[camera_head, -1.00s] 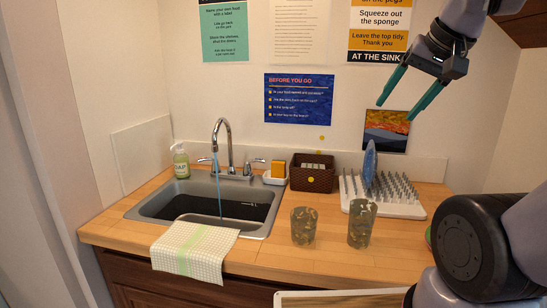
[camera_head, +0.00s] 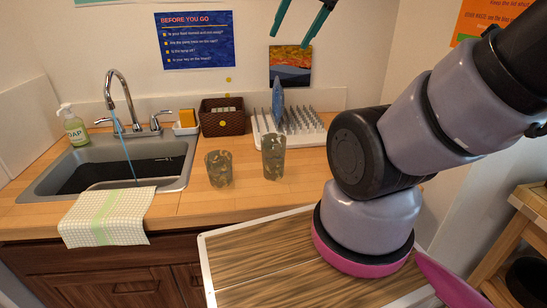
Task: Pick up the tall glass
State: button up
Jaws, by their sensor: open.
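Two patterned, see-through glasses stand upright on the wooden counter. The tall glass (camera_head: 273,157) is the right one, just in front of the drying rack. The shorter glass (camera_head: 219,168) stands to its left with a gap between them. My gripper (camera_head: 293,38) is at the top edge of the view, cut off, with two green fingers apart and nothing between them. It is high above the counter, before the wall and well above the tall glass.
A drying rack (camera_head: 303,131) with a blue plate (camera_head: 277,105) is behind the tall glass. A brown basket (camera_head: 222,117), sponge (camera_head: 187,118), soap bottle (camera_head: 74,126) and sink (camera_head: 115,170) with running water lie left. A checked cloth (camera_head: 108,216) hangs over the front edge. Counter before the glasses is clear.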

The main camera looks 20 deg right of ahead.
aim_at(274, 158)
jog(key=k+j+z, duration=0.35)
jog(key=j, duration=0.25)
jog(key=k+j+z, duration=0.3)
jog(key=j, duration=0.25)
jog(key=k+j+z, duration=0.35)
jog(key=i+j, duration=0.05)
jog(key=j, duration=0.1)
